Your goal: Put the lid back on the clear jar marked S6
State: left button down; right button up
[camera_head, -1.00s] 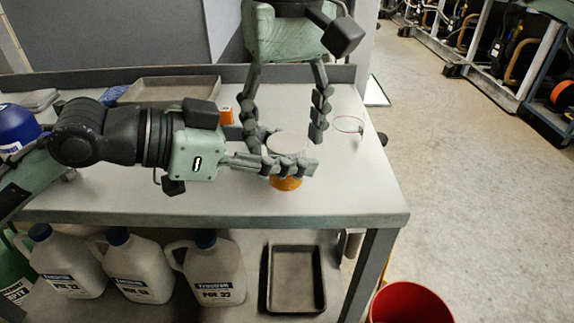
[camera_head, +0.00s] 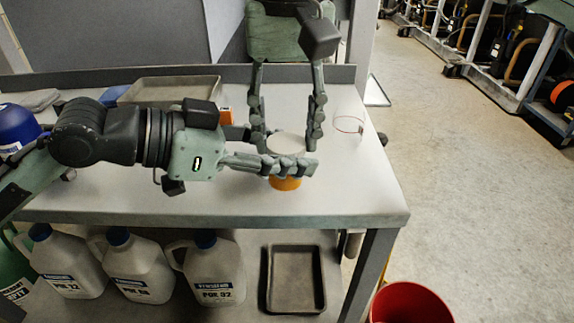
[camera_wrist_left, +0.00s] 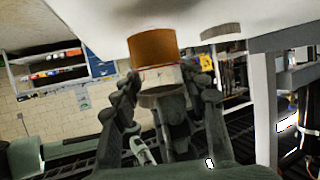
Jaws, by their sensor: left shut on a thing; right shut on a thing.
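The clear jar (camera_head: 285,183) with orange contents stands upright over the table. In the left wrist view the jar (camera_wrist_left: 152,49) appears upside down, orange part uppermost and a clear band below. My left gripper (camera_head: 303,156) is shut around its side, fingers lying level. A pale grey round lid (camera_head: 286,142) is at the jar's top; it shows as a dark ring in the wrist view (camera_wrist_left: 163,96). My right gripper (camera_head: 288,138), coming from above, is shut on the lid with a finger at each side. Whether the lid is fully seated cannot be told. No S6 mark is readable.
An empty clear jar (camera_head: 349,128) with a red line stands right of the grippers. The table's front right is clear. A red bucket (camera_head: 410,303) stands on the floor.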

aim_at(287, 142)
pick_arm(q)
jog(key=shift+f, duration=0.1)
pick_arm(e)
jog(key=o, duration=1.3)
jog(key=shift+r, duration=2.25)
jog(key=shift+c, duration=0.3)
notch_tip(287, 142, up, 4)
jog(key=n, duration=0.3)
jog(key=shift+f+n, duration=0.25)
jog(key=shift+n, duration=0.05)
